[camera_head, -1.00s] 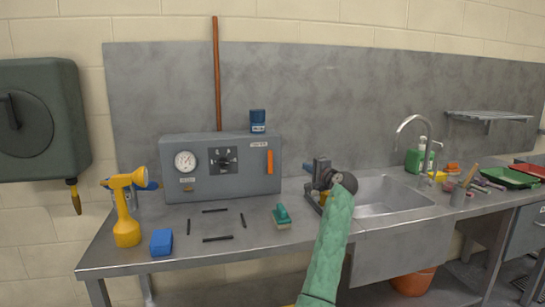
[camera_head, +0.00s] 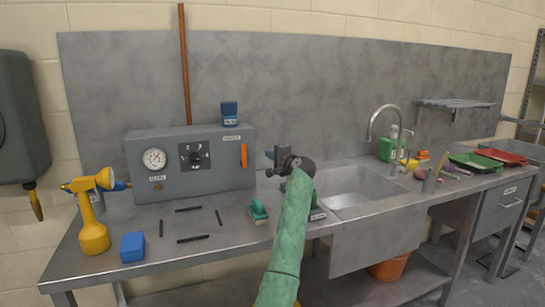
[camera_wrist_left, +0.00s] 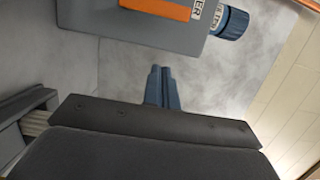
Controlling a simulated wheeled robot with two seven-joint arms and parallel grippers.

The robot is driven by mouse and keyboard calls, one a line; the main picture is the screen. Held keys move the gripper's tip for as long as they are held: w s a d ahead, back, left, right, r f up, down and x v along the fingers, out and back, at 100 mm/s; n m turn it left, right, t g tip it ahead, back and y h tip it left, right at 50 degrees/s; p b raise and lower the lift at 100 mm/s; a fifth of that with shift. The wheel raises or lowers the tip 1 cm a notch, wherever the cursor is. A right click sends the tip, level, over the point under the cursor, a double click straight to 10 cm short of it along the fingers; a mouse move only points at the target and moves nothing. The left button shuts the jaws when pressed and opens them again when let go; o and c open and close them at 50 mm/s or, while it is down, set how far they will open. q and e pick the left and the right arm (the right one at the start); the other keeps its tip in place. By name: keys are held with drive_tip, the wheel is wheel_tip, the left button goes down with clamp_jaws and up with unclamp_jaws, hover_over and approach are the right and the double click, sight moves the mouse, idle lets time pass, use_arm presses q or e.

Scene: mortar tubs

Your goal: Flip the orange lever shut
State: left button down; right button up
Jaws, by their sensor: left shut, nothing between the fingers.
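The orange lever (camera_head: 244,155) stands upright on the right end of the front of the grey control box (camera_head: 215,178), under a small label. In the left wrist view the orange lever (camera_wrist_left: 158,8) lies across the top edge, partly cut off. My left gripper (camera_head: 269,162) is just right of the box and the lever, with a gap between in the picture. In the left wrist view its blue fingers (camera_wrist_left: 162,88) are together and empty, below the lever in the picture and not touching it. My right gripper is not in view.
A green-handled brush (camera_head: 258,209), dark rods and a blue block (camera_head: 133,247) lie on the bench. A yellow sprayer (camera_head: 94,235) stands at left. The sink (camera_head: 350,187) is right of my arm.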

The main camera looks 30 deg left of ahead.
sight(243, 155)
use_arm(q)
drive_tip(key=a+p, duration=0.1)
drive_tip(key=a, duration=0.6)
drive_tip(key=shift+s+a, duration=0.2)
drive_tip(key=shift+s, duration=0.1)
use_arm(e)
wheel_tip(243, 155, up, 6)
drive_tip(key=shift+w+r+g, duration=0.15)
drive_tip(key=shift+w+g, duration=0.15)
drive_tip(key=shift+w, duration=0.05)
